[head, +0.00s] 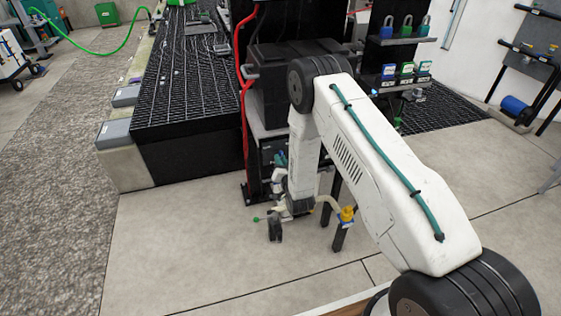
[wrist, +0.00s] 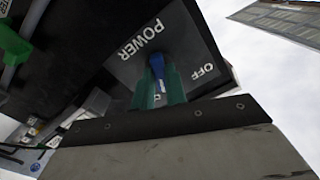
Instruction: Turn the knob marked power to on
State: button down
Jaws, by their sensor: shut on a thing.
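A dark panel (wrist: 185,35) fills the upper middle of the wrist view, with POWER and OFF printed in white. A blue knob (wrist: 157,66) sits below the word POWER, left of the OFF label. My gripper (wrist: 159,88) has its two green fingers on either side of the knob and is shut on it. The knob's lower part is hidden between the fingers, and I cannot tell which mark it points to. In the head view my gripper (head: 281,160) is small, at the front of a dark cabinet, and the knob is hidden there.
A green part (wrist: 14,45) stands out from the panel at the wrist view's left. In the head view a red hose (head: 242,90) runs down beside the cabinet. Shelves with padlocks (head: 405,28) stand at the right. A black grated platform (head: 185,80) is at the left; the near floor is open.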

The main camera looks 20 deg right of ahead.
jog(key=shift+m, duration=2)
jog(key=c, duration=1.4)
grip_release()
jog(key=shift+c, duration=0.2)
jog(key=s, duration=0.7)
jog(key=shift+s, duration=0.4)
